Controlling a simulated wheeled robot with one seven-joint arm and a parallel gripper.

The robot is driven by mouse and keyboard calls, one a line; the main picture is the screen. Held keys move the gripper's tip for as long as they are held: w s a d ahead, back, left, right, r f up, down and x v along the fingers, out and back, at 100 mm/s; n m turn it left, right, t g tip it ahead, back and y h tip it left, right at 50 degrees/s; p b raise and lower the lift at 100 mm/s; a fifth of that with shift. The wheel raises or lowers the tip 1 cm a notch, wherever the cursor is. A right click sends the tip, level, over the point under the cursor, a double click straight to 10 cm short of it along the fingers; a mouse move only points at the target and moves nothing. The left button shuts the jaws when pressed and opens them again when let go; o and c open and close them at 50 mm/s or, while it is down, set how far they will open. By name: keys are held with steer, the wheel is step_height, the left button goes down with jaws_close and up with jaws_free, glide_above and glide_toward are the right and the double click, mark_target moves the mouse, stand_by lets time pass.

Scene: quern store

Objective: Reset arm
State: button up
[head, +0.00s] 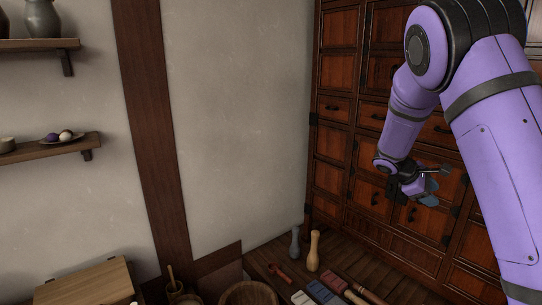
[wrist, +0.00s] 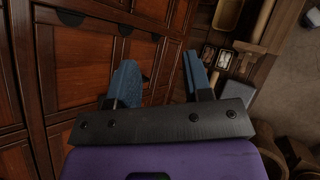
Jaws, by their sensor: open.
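My arm is purple and reaches down from the upper right of the head view. My gripper (head: 428,186) hangs in front of the wooden drawer cabinet (head: 338,105), above the low wooden surface. In the wrist view my gripper (wrist: 158,82) shows two blue fingers standing well apart. Nothing is between them, so it is open and empty. The cabinet's panels (wrist: 88,75) fill the left and middle of the wrist view behind the fingers.
Two pestle-like tools, one grey (head: 295,243) and one pale wood (head: 313,251), stand on the low wooden surface (head: 268,257). Coloured blocks (head: 325,293) lie nearby. A round wooden bowl (head: 248,293) and a box (head: 90,283) are lower left. Shelves (head: 48,147) hang on the left wall.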

steer(key=s+a+r+m+t+y, duration=0.1)
steer(key=s+a+r+m+y, duration=0.25)
steer(key=s+r, duration=0.5)
steer(key=s+a+r+m+t+y, duration=0.1)
steer(key=s+a+r+m+y, duration=0.3)
steer(key=s, duration=0.7)
steer(key=s+a+r+m+t+y, duration=0.1)
steer(key=s+a, duration=0.3)
steer(key=s, duration=0.4)
steer(key=s+a+r+m+t+y, duration=0.1)
steer(key=s+a+r+t+y, duration=0.1)
steer(key=s, duration=0.7)
steer(key=shift+s+a+r+m+t, duration=0.15)
steer(key=shift+a+r+m+t, duration=0.35)
steer(key=shift+a, duration=0.7)
steer(key=shift+r, duration=0.15)
steer(key=shift+c, duration=0.4)
